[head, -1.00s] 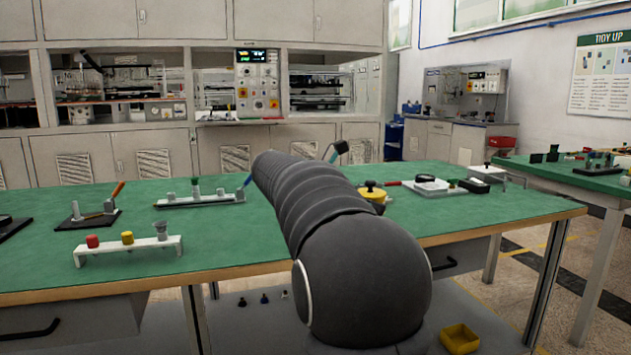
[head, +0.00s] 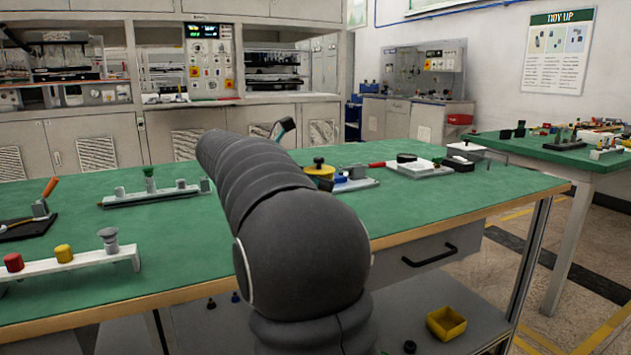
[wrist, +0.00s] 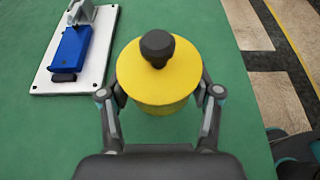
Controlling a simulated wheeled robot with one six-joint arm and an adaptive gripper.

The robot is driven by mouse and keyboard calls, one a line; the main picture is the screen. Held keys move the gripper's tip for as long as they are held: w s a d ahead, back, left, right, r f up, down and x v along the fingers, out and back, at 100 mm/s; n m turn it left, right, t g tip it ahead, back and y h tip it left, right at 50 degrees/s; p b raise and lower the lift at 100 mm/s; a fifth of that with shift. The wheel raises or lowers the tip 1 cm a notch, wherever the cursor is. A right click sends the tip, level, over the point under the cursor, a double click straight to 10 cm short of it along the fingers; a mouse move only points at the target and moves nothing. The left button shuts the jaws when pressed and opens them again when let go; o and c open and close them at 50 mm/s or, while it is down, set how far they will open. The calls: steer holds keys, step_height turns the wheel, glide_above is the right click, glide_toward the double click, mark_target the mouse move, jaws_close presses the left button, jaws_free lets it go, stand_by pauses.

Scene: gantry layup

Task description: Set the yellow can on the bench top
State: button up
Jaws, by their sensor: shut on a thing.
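The yellow can (wrist: 155,100), a short cylinder with a black knob on its lid, is upright between the fingers of my gripper (wrist: 161,90) in the wrist view. My gripper is shut on its sides. The green bench top (wrist: 225,140) lies beneath it; I cannot tell whether the can's base touches it. In the head view the can (head: 319,171) shows just beyond my arm, which hides part of it, over the right part of the bench top (head: 430,205).
A white board with a blue block (wrist: 72,48) lies left of the can in the wrist view. A white tray (head: 420,170) sits farther right. A rack with red and yellow knobs (head: 82,263) stands at the left. The bench's edge is right of the can in the wrist view.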

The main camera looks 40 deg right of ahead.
steer(key=shift+f+b, duration=2.45)
steer(key=shift+b, duration=0.3)
steer(key=shift+f, duration=0.5)
steer(key=o, duration=1.6)
steer(key=shift+o, duration=0.2)
steer(key=shift+f, duration=0.1)
steer(key=shift+a, duration=0.1)
steer(key=v, duration=1.2)
